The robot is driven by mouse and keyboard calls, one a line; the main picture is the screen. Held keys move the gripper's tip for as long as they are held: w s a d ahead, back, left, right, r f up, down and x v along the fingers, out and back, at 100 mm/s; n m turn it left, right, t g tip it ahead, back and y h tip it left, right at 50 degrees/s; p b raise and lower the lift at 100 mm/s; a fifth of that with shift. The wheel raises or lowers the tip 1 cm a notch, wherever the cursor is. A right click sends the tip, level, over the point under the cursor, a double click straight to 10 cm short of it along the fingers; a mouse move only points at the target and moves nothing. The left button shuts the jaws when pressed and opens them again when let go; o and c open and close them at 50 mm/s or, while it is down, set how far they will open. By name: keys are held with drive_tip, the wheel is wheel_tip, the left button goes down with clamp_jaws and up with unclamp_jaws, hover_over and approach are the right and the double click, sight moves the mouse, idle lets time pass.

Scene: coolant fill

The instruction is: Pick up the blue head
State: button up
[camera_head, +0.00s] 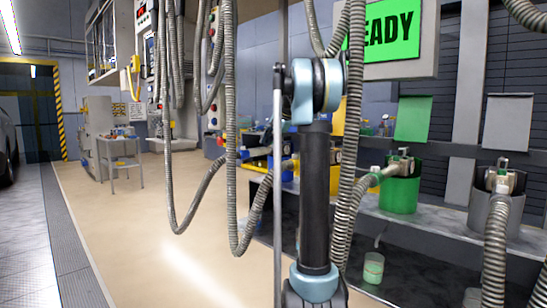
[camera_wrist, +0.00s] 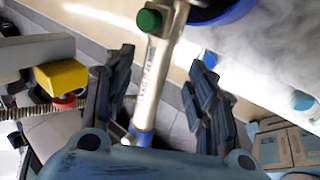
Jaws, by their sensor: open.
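In the wrist view a pale metal filling head (camera_wrist: 152,78) with a green round knob (camera_wrist: 149,20) and a blue end piece (camera_wrist: 138,136) runs between my fingers; it looks like the blue head. My gripper (camera_wrist: 160,78) is open, with one dark finger on each side of the metal body and a visible gap on both sides. Whether the head is level with the fingertips or beyond them I cannot tell. A blue container (camera_wrist: 230,10) rim shows at the top. In the head view my arm hides the gripper and the blue head.
In the head view a green container (camera_head: 400,194) and a grey container (camera_head: 492,213) stand on the bench (camera_head: 440,232), each with a hosed head. Corrugated hoses (camera_head: 232,130) hang in front. A yellow block (camera_wrist: 62,77) is left of my fingers in the wrist view.

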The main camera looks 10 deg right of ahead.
sight(265, 151)
drive_tip(key=shift+x, duration=2.9)
drive_tip(key=shift+w+r, duration=0.1)
clamp_jaws()
